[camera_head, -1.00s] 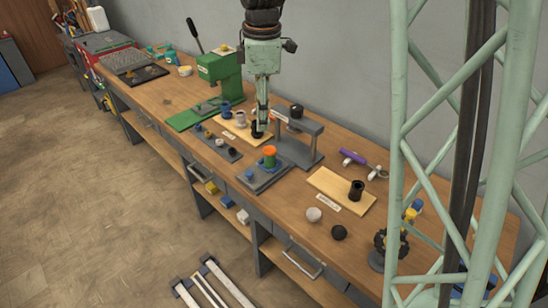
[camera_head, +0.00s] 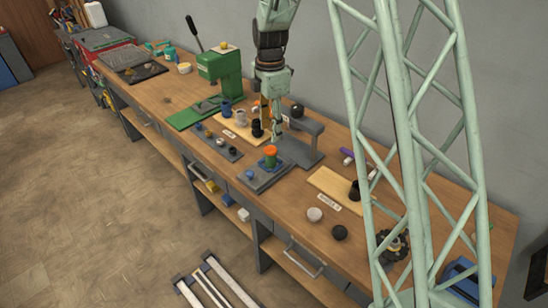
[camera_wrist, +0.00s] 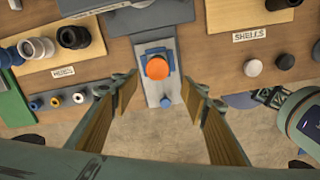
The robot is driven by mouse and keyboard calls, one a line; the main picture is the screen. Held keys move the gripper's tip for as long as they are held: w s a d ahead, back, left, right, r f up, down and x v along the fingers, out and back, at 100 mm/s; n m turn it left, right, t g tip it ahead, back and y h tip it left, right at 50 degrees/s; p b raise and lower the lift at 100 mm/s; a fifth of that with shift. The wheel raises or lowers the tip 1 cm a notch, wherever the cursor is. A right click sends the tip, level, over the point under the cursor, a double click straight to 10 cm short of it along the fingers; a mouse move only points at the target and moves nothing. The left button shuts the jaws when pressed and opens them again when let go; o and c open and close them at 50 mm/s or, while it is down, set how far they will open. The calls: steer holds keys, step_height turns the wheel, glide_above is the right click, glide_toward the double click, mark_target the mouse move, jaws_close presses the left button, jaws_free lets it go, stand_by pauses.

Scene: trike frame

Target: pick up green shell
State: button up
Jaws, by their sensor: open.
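A green shell (camera_head: 270,161) stands upright on a grey fixture plate (camera_head: 256,183), with an orange piece (camera_head: 270,150) on its top. In the wrist view the orange round top (camera_wrist: 157,68) lies between my finger lines, with blue parts of the fixture beside it; the green side is hidden there. My gripper (camera_head: 276,137) is open and empty, pointing down just above and behind the orange top. In the wrist view its two fingers (camera_wrist: 162,100) are spread wide on either side, and it touches nothing that I can see.
A grey press stand (camera_head: 308,150) rises close behind the fixture. A wooden board (camera_head: 330,183) with a black cylinder (camera_head: 354,190) is to the right, near a white ball (camera_head: 315,214) and a black ball (camera_head: 340,232). A green press (camera_head: 220,75) stands to the left.

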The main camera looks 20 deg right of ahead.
mark_target(271, 149)
steer(key=shift+w+d+f, duration=0.2)
steer(key=shift+w+f, duration=0.05)
steer(key=shift+f, duration=0.25)
steer(key=shift+f, duration=0.15)
step_height(271, 149, down, 8)
steer(key=shift+r, duration=0.15)
steer(key=shift+f, duration=0.25)
steer(key=shift+f, duration=0.1)
stand_by(0.5)
steer(key=shift+a+f, duration=0.2)
steer(key=shift+f, duration=2.3)
steer(key=shift+c, duration=0.7)
